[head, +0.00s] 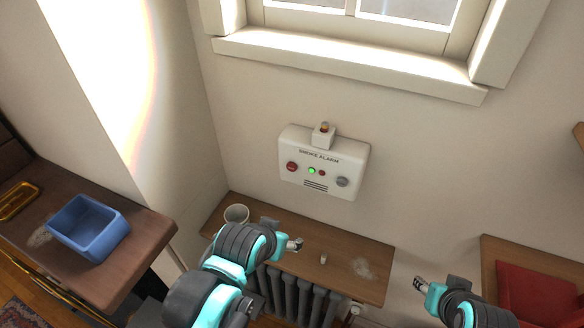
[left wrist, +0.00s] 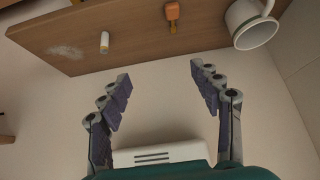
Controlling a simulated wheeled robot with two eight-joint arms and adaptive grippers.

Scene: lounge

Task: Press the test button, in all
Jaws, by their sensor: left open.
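A white smoke alarm box (head: 323,188) is mounted on the wall below the window. Its front has a red round button (head: 292,166), a lit green light (head: 311,170), a small red light (head: 321,173) and a grey round knob or button (head: 342,182). Any small labels are too small to read. My left gripper (head: 296,243) is below the alarm, apart from it. In the left wrist view its fingers (left wrist: 160,74) are spread and empty, with the slotted alarm casing (left wrist: 160,155) at the bottom edge. My right gripper (head: 420,284) is at lower right, away from the alarm; its jaws are unclear.
A wooden shelf (head: 380,254) over a radiator (head: 290,296) lies below the alarm. It holds a white mug (head: 236,214), a small white cylinder (head: 323,258) and an orange-headed item (left wrist: 172,14). A blue bin (head: 88,228) stands on the left cabinet. A red cushion (head: 535,295) is at right.

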